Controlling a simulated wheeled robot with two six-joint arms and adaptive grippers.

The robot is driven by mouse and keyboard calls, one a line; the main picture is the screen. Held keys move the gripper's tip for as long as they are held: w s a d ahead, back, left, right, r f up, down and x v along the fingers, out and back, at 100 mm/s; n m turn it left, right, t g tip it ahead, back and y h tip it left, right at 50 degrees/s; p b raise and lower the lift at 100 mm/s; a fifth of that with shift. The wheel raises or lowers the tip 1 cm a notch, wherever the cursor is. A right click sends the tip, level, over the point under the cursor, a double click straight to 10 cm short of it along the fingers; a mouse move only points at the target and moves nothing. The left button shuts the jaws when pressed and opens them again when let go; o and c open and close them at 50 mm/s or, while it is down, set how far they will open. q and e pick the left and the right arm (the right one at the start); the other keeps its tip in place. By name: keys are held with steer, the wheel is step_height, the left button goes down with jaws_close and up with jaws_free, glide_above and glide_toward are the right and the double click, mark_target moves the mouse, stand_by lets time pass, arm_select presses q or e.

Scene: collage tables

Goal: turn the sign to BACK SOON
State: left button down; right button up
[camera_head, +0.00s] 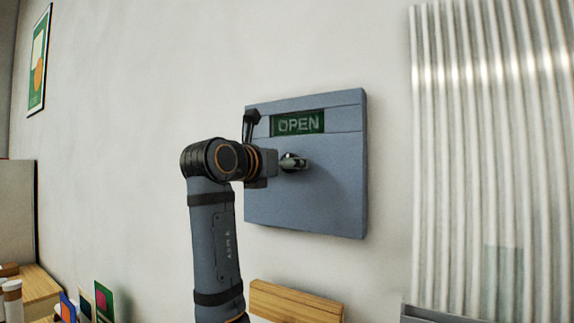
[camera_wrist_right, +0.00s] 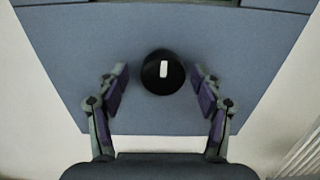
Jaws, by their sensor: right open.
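The sign is a blue-grey square panel (camera_head: 335,180) on the wall, and its window (camera_head: 298,123) reads OPEN in pale letters on green. A round black knob (camera_wrist_right: 152,84) with a white mark sits on the panel in the right wrist view. The white mark is upright in that picture. My right gripper (camera_wrist_right: 161,84) is open, with one finger on each side of the knob and a gap to both. In the head view my right gripper (camera_head: 296,163) is in front of the panel, and the knob is hard to make out there. My left gripper is not in view.
A ribbed pale panel (camera_head: 485,150) covers the wall at right. A wooden block (camera_head: 295,303) is below the sign. Small coloured cards (camera_head: 103,300) and a wooden surface (camera_head: 40,290) are at lower left. A framed poster (camera_head: 39,60) hangs at upper left.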

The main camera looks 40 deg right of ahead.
steer(key=shift+s+a+r, duration=0.1)
steer(key=shift+s, duration=0.2)
steer(key=shift+c, duration=1.5)
steer(key=shift+w, duration=0.15)
steer(key=c, duration=0.9)
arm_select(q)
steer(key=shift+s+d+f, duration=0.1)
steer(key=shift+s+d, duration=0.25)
arm_select(e)
steer(key=shift+o, duration=0.2)
